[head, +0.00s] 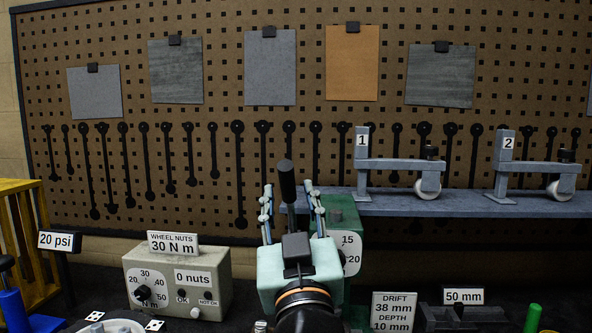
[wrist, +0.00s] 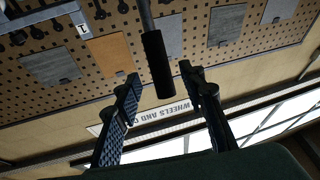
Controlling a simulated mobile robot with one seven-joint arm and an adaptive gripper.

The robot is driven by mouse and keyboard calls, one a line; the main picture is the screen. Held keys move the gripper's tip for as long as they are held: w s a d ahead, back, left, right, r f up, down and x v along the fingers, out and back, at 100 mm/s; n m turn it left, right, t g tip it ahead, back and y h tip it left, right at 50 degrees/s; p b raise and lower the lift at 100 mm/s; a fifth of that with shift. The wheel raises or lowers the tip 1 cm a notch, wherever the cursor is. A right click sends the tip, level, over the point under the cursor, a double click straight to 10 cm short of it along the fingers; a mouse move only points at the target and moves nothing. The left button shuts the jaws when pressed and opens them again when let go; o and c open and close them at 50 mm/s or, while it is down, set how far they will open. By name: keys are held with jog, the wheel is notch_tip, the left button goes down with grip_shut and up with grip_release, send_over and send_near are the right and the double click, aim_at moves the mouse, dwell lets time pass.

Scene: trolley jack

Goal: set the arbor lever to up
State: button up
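The arbor lever shows in the head view as a black grip (head: 287,180) pointing upward, just behind and between the fingers of my gripper (head: 289,195). In the wrist view its black grip (wrist: 158,65) on a grey rod reaches down from the top edge. My gripper (wrist: 160,78) is open there, with one finger on each side of the grip and gaps showing. I cannot tell whether either finger touches it. The green press body (head: 346,215), with a scale marked 15 and 20, is partly hidden behind my gripper. The lever's pivot is hidden.
A wheel nuts box (head: 177,280) with a dial stands left of my gripper. A grey shelf (head: 440,204) with two clamp-like stands is at the right. A drift and depth sign (head: 393,311) and a green peg (head: 532,318) are in front. A pegboard (head: 210,118) closes the back.

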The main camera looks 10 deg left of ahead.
aim_at(288, 186)
jog(key=x, duration=0.5)
jog(key=shift+w+p, duration=0.15)
jog(key=shift+p, duration=0.15)
grip_shut()
